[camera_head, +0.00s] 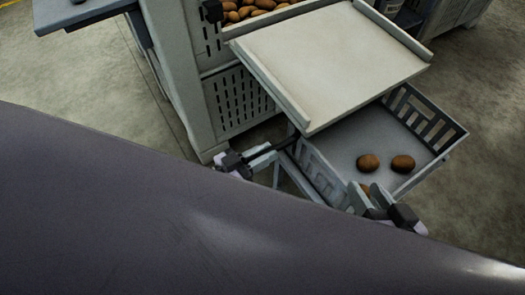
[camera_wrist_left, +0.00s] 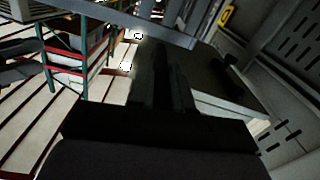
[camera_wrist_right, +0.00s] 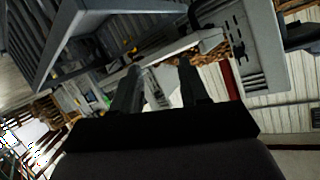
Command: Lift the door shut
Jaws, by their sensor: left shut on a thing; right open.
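The door, a pale flat panel with raised side rims (camera_head: 335,55), sticks out from the potato grader (camera_head: 195,75) in the head view, sloping and hanging over a grey crate. My left gripper (camera_head: 285,145) is at the door's near left corner, and its dark fingers look shut on the door's edge. The exact contact is in shadow. In the left wrist view the fingers (camera_wrist_left: 165,75) are close together below a grey edge. My right gripper (camera_head: 370,202) is by the crate's near side; in the right wrist view its fingers (camera_wrist_right: 158,85) stand apart with nothing between them.
The slatted grey crate (camera_head: 440,123) holds a few potatoes (camera_head: 368,163) under the door's right side. More potatoes (camera_head: 245,10) lie inside the grader. A blue-grey table (camera_head: 75,12) is at upper left. Open concrete floor (camera_head: 485,90) lies to the right.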

